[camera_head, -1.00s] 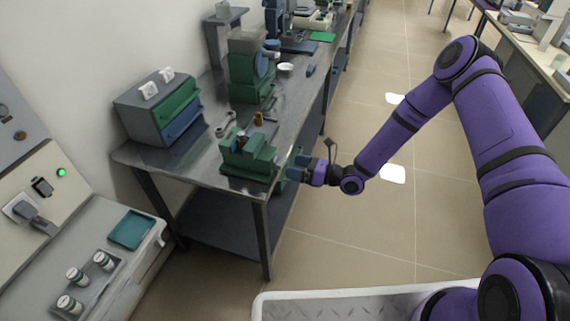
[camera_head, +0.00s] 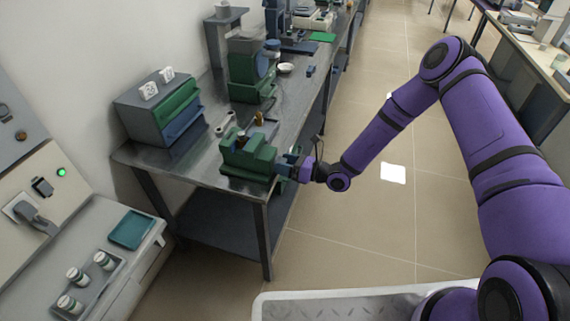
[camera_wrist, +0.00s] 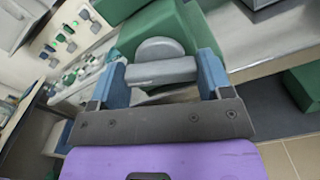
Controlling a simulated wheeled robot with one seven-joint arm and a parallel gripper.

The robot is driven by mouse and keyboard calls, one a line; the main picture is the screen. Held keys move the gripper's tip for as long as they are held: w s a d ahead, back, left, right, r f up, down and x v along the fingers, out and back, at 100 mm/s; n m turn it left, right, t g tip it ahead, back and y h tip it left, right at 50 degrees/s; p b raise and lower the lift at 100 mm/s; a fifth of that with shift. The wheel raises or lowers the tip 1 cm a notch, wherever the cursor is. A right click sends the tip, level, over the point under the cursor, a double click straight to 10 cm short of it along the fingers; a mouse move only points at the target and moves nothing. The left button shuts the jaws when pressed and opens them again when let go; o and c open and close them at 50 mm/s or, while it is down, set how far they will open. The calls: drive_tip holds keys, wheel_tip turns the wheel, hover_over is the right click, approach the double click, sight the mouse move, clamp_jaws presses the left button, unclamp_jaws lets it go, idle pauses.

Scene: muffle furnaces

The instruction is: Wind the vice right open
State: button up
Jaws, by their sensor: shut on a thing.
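The green vice (camera_head: 246,158) stands at the front edge of the steel bench. In the wrist view its green body (camera_wrist: 158,32) lies just ahead, with a grey round screw head and a grey handle bar (camera_wrist: 160,71) across it. My gripper (camera_head: 284,167) is at the vice's right side, over the bench edge. In the wrist view my gripper (camera_wrist: 163,78) has its blue fingers at the two ends of the bar and is shut on it. The gap between the vice's jaws is hard to make out.
A grey drawer cabinet (camera_head: 161,106) and a green machine (camera_head: 250,78) stand farther back on the bench (camera_head: 187,170). Small brass and dark pieces sit by the vice. The floor aisle (camera_head: 345,225) to the right is clear.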

drive_tip(key=shift+s+f+n, duration=0.1)
drive_tip(key=shift+s+n, duration=0.05)
drive_tip(key=shift+n, duration=7.25)
drive_tip(key=o, duration=0.9)
drive_tip(key=shift+d, duration=0.1)
